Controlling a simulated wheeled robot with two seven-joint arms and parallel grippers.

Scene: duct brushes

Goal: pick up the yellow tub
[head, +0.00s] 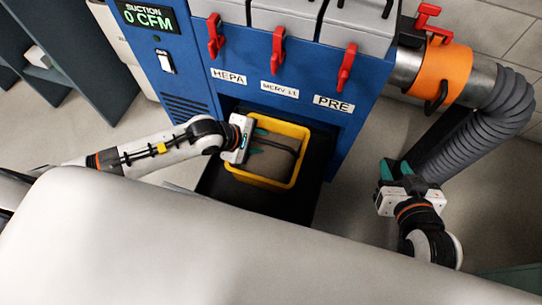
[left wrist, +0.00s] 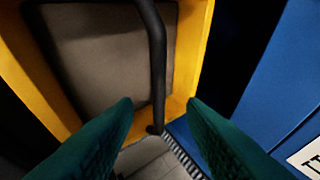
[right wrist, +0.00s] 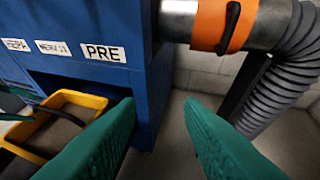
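The yellow tub (head: 261,182) sits in the dark opening at the bottom of the blue machine, with grey-brown contents and a dark handle (head: 275,143) across its top. My left gripper (head: 256,148) is over the tub's left side. In the left wrist view its green fingers (left wrist: 160,105) are apart, with the dark handle (left wrist: 157,60) crossing between and beyond them; contact cannot be told. My right gripper (right wrist: 162,100) is open and empty, right of the machine near the grey hose. The tub also shows at the left of the right wrist view (right wrist: 88,100).
The blue machine (head: 275,75) rises behind the tub, with several red latches (head: 279,46) and labels. An orange collar (head: 441,70) and grey ribbed hose (head: 480,120) stand at right. A dark tray (head: 225,195) lies under the tub. Floor is clear between the machine and my right arm.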

